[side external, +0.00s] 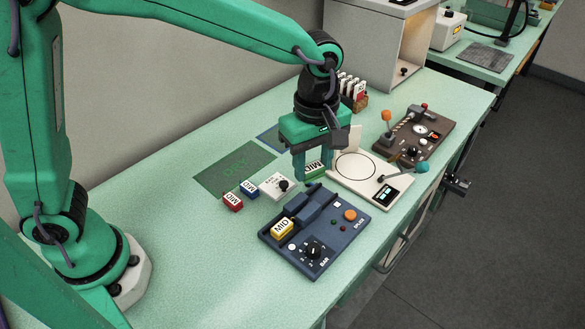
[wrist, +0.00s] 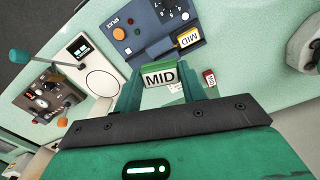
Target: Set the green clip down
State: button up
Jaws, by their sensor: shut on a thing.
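The green clip (side external: 314,171), with a white MID label, is between the fingers of my gripper (side external: 311,174). The wrist view shows the clip (wrist: 159,77) upright across the fingertips, its label facing the camera. Whether the clip's underside touches the table is not clear. A dark green mat (side external: 234,167) lies bare to the left, and a blue mat (side external: 270,138) is partly hidden behind my gripper.
A blue splicer (side external: 330,245) holding a yellow MID clip (side external: 282,228) stands in front. The white plate device (side external: 375,185) and brown lever box (side external: 430,133) stand right. The table's left front is clear.

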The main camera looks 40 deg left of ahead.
jog(key=shift+s+d+f+n, duration=0.1)
jog(key=shift+s+d+n, duration=0.3)
jog(key=shift+d+n, duration=0.25)
jog(key=shift+s+d+f+n, duration=0.1)
jog(key=shift+s+d+n, duration=0.35)
jog(key=shift+d, duration=0.4)
jog(key=shift+s+d+f+n, duration=0.1)
jog(key=shift+s+d+n, duration=0.2)
jog(key=shift+d+n, duration=0.4)
jog(key=w+a+f, duration=0.7)
jog(key=w, duration=0.2)
jog(key=shift+w, duration=0.25)
jog(key=shift+f, duration=0.1)
jog(key=shift+f, duration=1.85)
jog(key=shift+f, duration=0.6)
